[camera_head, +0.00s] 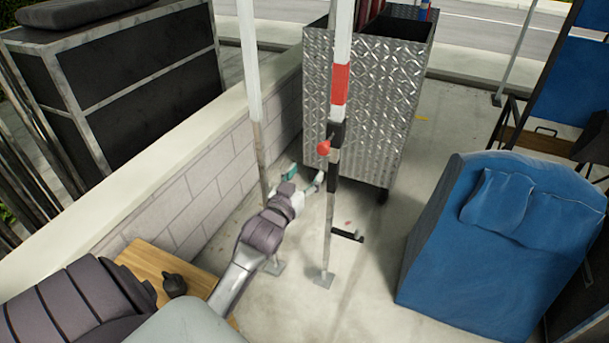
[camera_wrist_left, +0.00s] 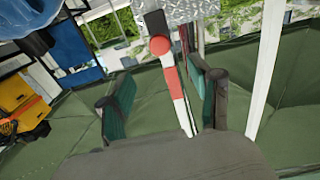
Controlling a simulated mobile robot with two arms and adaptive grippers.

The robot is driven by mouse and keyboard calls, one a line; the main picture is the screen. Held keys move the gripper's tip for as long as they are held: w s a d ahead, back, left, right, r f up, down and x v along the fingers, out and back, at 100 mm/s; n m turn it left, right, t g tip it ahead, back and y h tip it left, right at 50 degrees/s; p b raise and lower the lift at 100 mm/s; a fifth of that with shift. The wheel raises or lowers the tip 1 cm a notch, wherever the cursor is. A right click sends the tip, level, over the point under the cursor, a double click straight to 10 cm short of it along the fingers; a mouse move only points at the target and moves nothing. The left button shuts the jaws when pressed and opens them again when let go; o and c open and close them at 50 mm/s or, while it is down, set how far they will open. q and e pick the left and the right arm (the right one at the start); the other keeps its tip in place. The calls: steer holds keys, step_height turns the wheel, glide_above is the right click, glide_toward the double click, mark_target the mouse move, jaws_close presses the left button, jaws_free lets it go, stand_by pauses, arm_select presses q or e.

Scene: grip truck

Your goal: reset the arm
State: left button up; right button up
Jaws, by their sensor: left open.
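My left arm reaches forward from the bottom left in the head view. My left gripper (camera_head: 305,180) is open, beside a white pole (camera_head: 329,225) with red and black bands and a red knob (camera_head: 323,147). In the left wrist view my gripper's two fingers (camera_wrist_left: 160,100) are spread wide. The banded pole (camera_wrist_left: 174,88) shows between them in that view, nearer the right finger. I cannot tell whether the finger touches it. The red knob (camera_wrist_left: 160,45) shows above the fingers. My right gripper is not in view.
A second white pole (camera_head: 255,110) stands left of the arm. A metal diamond-plate cart (camera_head: 385,100) is behind. A blue-covered object (camera_head: 490,245) stands at right. A low block wall (camera_head: 190,200) and a wooden surface (camera_head: 165,265) lie at left. Bare floor lies between pole and blue object.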

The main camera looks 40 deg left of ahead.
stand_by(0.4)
arm_select(q)
steer(key=s+d+f+m+g+h, duration=0.1)
steer(key=s+d+f+g, duration=0.25)
steer(key=f, duration=0.85)
steer(key=s+d+f+m+g+h, duration=0.15)
steer(key=s+f, duration=0.35)
steer(key=f, duration=0.8)
steer(key=s+d+f+g+h, duration=0.1)
steer(key=s+d+f+g, duration=0.3)
steer(key=f, duration=0.8)
steer(key=s+d+f+m+g, duration=0.1)
steer(key=s+d+f+g, duration=0.1)
steer(key=s+f, duration=0.4)
steer(key=s+d+f+g, duration=0.2)
steer(key=s+f, duration=0.4)
steer(key=s, duration=1.1)
steer(key=s+d+f+m+g, duration=0.1)
steer(key=s+d+f+g, duration=0.2)
steer(key=s, duration=0.9)
step_height(320, 180, down, 4)
steer(key=shift+r+m+h, duration=0.25)
steer(key=shift+m+h, duration=0.1)
steer(key=shift+h, duration=0.1)
